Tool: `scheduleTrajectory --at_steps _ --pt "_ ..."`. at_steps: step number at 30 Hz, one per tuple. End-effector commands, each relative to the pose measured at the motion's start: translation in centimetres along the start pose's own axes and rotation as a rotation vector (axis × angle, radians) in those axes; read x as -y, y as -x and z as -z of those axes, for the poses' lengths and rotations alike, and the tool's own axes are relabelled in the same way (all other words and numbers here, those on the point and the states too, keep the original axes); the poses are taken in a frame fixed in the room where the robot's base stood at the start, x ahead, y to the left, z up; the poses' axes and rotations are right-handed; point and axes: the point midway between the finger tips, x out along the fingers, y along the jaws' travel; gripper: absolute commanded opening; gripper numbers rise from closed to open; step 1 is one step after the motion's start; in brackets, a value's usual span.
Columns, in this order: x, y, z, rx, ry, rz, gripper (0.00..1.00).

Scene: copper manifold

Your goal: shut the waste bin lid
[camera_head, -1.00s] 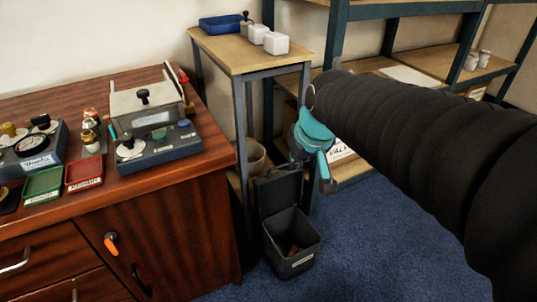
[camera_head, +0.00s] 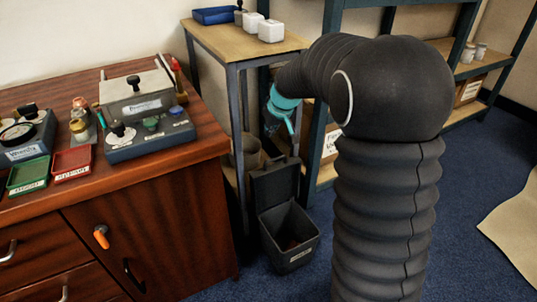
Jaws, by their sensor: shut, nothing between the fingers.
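The dark waste bin (camera_head: 290,256) stands on the blue carpet beside the wooden cabinet. Its lid (camera_head: 275,184) is open, standing up at the back of the bin. Some brownish matter shows inside. My gripper (camera_head: 287,123) is teal and shut, with nothing in it. It is in the air above the lid in the picture, in front of the shelving. My black arm hides part of it, and I cannot tell its exact distance from the lid.
The wooden cabinet (camera_head: 150,215) with instruments and trays on top is left of the bin. A narrow side table (camera_head: 245,45) stands behind it, with a tan container (camera_head: 246,152) below. Metal shelving (camera_head: 330,60) is at the back. Carpet right of my arm is clear, except for a beige sheet (camera_head: 515,225).

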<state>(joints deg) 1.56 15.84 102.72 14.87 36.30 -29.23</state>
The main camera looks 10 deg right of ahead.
Motion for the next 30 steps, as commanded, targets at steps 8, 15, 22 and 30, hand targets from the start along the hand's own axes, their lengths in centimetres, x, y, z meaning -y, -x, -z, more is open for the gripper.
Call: scheduleTrajectory --at_steps 8,15,22,30 --pt "-0.3 -2.2 0.4 0.001 0.006 0.003 0.0" --pt "-0.3 -6.1 0.3 0.003 0.007 0.003 0.0" --pt "-0.3 -9.7 0.3 0.001 0.006 0.003 0.0" --pt "-0.3 -10.6 -1.4 -0.001 0.005 0.002 0.0"
